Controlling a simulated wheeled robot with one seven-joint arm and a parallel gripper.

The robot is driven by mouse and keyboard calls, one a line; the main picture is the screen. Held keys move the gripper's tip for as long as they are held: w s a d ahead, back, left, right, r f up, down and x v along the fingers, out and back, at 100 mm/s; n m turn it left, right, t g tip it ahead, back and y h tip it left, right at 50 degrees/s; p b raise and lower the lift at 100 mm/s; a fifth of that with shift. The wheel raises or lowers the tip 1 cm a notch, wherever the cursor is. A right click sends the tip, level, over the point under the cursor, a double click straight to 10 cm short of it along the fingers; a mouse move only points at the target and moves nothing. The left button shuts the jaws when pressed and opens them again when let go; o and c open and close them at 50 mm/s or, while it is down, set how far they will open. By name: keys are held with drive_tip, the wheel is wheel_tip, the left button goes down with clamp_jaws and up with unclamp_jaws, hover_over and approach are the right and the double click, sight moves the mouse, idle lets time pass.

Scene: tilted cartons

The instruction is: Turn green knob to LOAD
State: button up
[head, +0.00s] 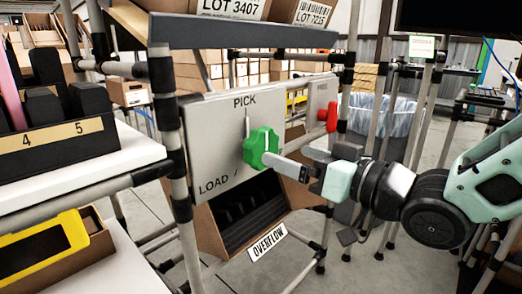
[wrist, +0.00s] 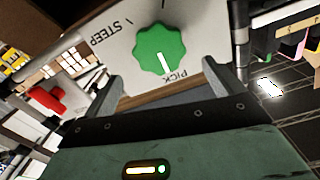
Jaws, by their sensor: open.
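The green knob (head: 261,148) is a scalloped dial on a pale panel (head: 213,120) marked PICK at the top and LOAD at the lower left. Its white pointer is toward PICK, as the wrist view of the knob (wrist: 158,48) also shows. My gripper (head: 287,156) is open, just right of the knob in the head view. In the wrist view the knob lies ahead of the two spread fingers (wrist: 160,78), centred between them. I cannot tell any contact. A third label, STEEP, shows in the wrist view; my gripper covers the panel's lower right in the head view.
A red knob (head: 332,116) sits on another panel to the right. A tilted carton marked OVERFLOW (head: 211,236) is below the panel. A grey shelf (head: 240,32) runs above it, and a metal post (head: 172,130) stands at its left. A lined bin (head: 372,116) stands behind.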

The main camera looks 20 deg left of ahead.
sight(267, 147)
drive_tip(key=b+x, duration=0.1)
drive_tip(key=x, duration=0.8)
drive_tip(key=shift+b, duration=0.3)
drive_tip(key=c, duration=1)
